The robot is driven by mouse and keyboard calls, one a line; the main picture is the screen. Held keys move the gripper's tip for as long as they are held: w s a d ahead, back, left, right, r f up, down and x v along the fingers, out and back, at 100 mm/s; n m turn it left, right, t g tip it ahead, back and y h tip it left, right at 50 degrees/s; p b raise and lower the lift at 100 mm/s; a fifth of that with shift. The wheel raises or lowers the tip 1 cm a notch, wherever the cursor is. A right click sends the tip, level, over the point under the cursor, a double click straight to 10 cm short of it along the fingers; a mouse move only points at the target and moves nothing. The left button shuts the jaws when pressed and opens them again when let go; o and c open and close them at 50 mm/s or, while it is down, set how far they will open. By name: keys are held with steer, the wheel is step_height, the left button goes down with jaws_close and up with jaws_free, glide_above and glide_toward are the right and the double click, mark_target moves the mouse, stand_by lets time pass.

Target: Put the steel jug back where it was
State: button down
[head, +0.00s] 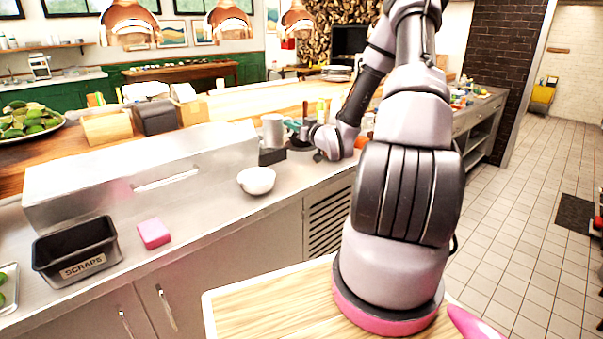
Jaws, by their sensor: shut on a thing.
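The steel jug (273,130) is a grey metal cylinder on the far part of the steel counter, near the middle of the head view. My gripper (291,142) reaches it from the right, at the end of my arm. It is shut on the jug. The fingers are small and partly lost among dark shapes, so the exact grip is hard to see. I cannot tell whether the jug's base touches the counter.
A white bowl (256,180) stands in front of the jug. A long steel box-shaped housing (90,175) fills the counter at left. A pink sponge (153,234) and a black scraps bin (50,265) stand nearer. Bare counter (205,205) lies left of the bowl.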

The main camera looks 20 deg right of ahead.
steer(key=w+d+f+h, duration=0.2)
steer(key=w+d+f, duration=0.15)
steer(key=d, duration=0.55)
steer(key=shift+m, duration=0.3)
steer(key=shift+s+f, duration=0.15)
steer(key=shift+f, duration=1.55)
steer(key=shift+s+f, duration=0.2)
steer(key=shift+f, duration=1.45)
steer(key=shift+s+f, duration=0.15)
steer(key=shift+f, duration=1.55)
steer(key=shift+f, duration=0.15)
steer(key=c, duration=0.9)
jaws_free()
